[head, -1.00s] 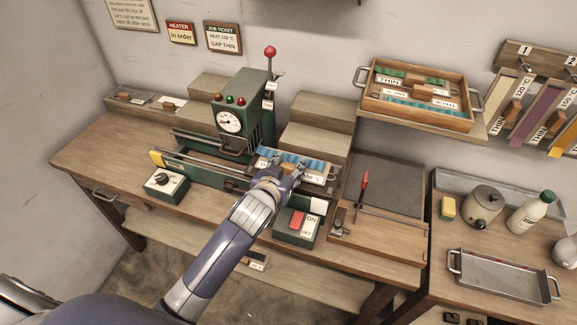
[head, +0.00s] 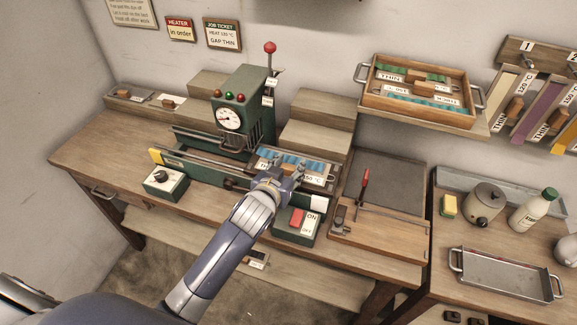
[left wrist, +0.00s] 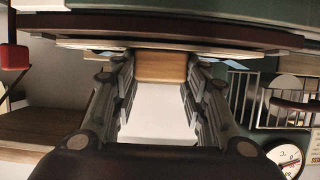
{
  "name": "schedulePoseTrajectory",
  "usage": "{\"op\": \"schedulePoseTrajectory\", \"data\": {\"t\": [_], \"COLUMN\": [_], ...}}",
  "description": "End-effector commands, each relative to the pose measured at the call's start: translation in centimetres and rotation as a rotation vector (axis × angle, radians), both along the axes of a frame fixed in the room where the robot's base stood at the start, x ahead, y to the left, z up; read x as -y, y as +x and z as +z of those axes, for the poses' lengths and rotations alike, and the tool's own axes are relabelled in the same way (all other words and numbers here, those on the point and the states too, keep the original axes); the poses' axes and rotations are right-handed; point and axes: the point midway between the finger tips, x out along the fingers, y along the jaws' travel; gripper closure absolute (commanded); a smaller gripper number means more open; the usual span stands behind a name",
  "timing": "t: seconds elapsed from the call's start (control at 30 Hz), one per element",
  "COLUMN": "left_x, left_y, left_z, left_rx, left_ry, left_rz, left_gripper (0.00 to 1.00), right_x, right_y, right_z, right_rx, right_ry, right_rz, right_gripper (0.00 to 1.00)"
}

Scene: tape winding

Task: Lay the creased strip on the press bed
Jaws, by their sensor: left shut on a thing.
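The creased strip (head: 314,166) is blue and zigzag-folded, in a holder with white labels, one reading 150 °C, over the right part of the green press (head: 240,95). My left gripper (head: 283,174) is at the near side of this piece. In the left wrist view its fingers (left wrist: 160,80) are shut on a wooden block (left wrist: 161,66), with slivers of light blue beyond them. The press bed is mostly covered by the piece and my arm; I cannot tell whether the piece touches it. My right gripper is not in view.
A red-buttoned switch box (head: 297,222) stands just right of my left arm, and a dial box (head: 166,185) left of it. A wooden tray (head: 372,112) of creased strips is on the shelf.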

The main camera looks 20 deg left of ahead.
Motion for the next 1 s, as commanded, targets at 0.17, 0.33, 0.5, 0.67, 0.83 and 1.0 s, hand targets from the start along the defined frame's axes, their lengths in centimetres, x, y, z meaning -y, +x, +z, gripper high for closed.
{"op": "schedulePoseTrajectory", "data": {"t": [0.17,0.33,0.5,0.67,0.83,1.0], "left_x": [0.0,0.0,0.0,0.0,-0.1,-0.2], "left_y": [0.0,0.0,0.0,-0.5,-2.6,-5.8], "left_z": [0.1,0.1,0.0,0.1,1.0,2.3], "left_rx": [0.001,0.001,-0.001,-0.001,0.000,-0.001], "left_ry": [0.000,0.000,0.000,-0.001,0.000,-0.002], "left_rz": [0.000,0.000,0.000,0.000,-0.001,0.001], "left_gripper": [0.50,0.36,0.36,0.36,0.36,0.36], "right_x": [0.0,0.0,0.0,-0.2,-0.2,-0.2], "right_y": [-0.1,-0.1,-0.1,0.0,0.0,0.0], "right_z": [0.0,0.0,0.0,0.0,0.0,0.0], "right_rx": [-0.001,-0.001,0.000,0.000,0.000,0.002], "right_ry": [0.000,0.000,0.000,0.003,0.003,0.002], "right_rz": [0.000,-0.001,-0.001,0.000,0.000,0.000], "right_gripper": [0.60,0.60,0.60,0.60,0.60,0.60]}}
